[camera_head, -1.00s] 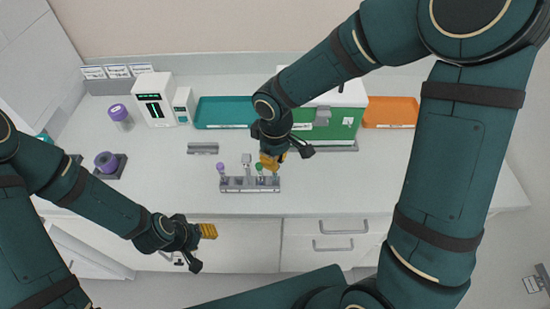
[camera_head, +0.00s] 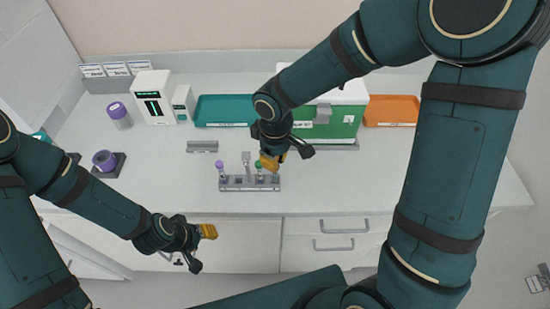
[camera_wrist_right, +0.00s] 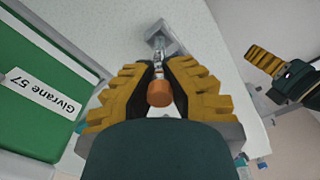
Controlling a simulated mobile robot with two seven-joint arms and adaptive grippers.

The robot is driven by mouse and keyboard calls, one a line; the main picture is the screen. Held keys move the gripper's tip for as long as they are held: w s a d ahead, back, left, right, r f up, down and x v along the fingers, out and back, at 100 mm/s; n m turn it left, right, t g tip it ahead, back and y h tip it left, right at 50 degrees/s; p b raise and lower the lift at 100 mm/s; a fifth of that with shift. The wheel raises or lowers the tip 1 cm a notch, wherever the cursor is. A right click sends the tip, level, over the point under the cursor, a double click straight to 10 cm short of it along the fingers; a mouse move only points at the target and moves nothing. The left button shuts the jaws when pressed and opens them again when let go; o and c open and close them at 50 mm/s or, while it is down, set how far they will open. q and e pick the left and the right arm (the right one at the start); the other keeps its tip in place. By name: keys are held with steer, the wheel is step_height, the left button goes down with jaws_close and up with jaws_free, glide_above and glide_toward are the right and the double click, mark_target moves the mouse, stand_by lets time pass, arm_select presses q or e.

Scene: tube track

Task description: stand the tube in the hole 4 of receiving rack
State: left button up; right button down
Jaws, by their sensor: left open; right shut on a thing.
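My right gripper (camera_head: 272,162) is shut on an orange-capped tube (camera_wrist_right: 160,94), seen between its yellow fingers in the right wrist view. The tube's lower end is partly hidden, so I cannot tell whether it is in a hole. In the head view this gripper is at the right part of a grey rack (camera_head: 250,184) near the counter's front edge. A purple-capped tube (camera_head: 219,164) stands at the rack's left end, and a green-capped tube (camera_head: 258,164) stands beside the gripper. My left gripper (camera_head: 208,232) is open and empty, in front of the counter.
A small grey block (camera_head: 202,147) lies behind the rack. A teal tray (camera_head: 222,112), a green-fronted box (camera_head: 344,124) and an orange tray (camera_head: 392,112) stand at the back. White devices (camera_head: 153,98) and purple-topped items (camera_head: 117,111) are at the left. The right counter is clear.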

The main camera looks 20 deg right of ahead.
steer(key=shift+f+b, duration=0.8)
steer(key=shift+f, duration=0.15)
stand_by(0.4)
steer(key=c, duration=1.1)
jaws_free()
steer(key=shift+o, duration=0.2)
step_height(320, 180, up, 12)
steer(key=shift+r, duration=0.1)
